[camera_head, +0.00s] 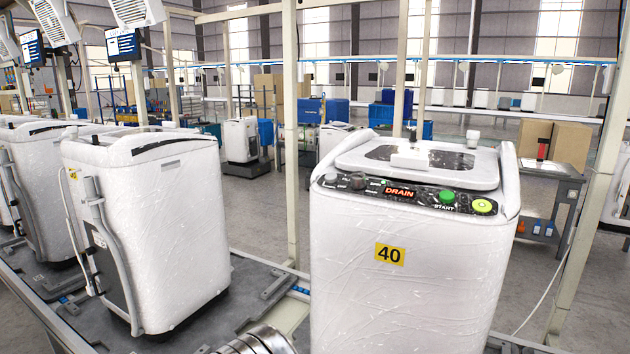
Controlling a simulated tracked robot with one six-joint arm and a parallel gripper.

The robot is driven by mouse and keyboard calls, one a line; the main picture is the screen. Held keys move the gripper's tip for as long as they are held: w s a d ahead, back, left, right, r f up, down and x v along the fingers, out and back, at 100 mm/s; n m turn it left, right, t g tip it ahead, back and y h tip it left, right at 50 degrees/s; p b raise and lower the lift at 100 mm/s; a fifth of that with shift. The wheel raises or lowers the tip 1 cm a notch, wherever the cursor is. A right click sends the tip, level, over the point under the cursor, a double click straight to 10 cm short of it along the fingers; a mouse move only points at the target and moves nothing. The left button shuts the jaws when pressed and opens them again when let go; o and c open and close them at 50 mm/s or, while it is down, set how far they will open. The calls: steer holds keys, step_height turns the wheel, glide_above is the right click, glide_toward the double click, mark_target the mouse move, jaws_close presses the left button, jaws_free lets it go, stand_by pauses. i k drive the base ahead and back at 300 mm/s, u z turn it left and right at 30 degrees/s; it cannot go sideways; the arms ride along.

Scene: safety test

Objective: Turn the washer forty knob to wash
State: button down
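The white washer marked 40 (405,290) stands right of centre, wrapped in clear plastic. Its dark control panel (425,199) runs along the front top edge. A light knob (330,179) and a darker grey knob (357,181) sit at the panel's left end; their small labels are too small to read. A red-lit display (400,192) reads DRAIN. A green START button (447,197) and a round yellow-green button (483,206) are at the right. My gripper is not in view; a ribbed metal part at the bottom edge seems to be my arm.
Another wrapped washer (160,215) with grey hoses stands to the left on the conveyor line. A pale upright post (291,140) rises between the washers, and another post (590,190) stands at the right. A grey workbench (550,174) carries cardboard boxes behind.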

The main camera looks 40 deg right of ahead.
mark_target(357, 178)
steer(key=k, duration=1)
steer(key=z, duration=1.2)
steer(key=k, duration=0.35)
steer(key=z, duration=0.25)
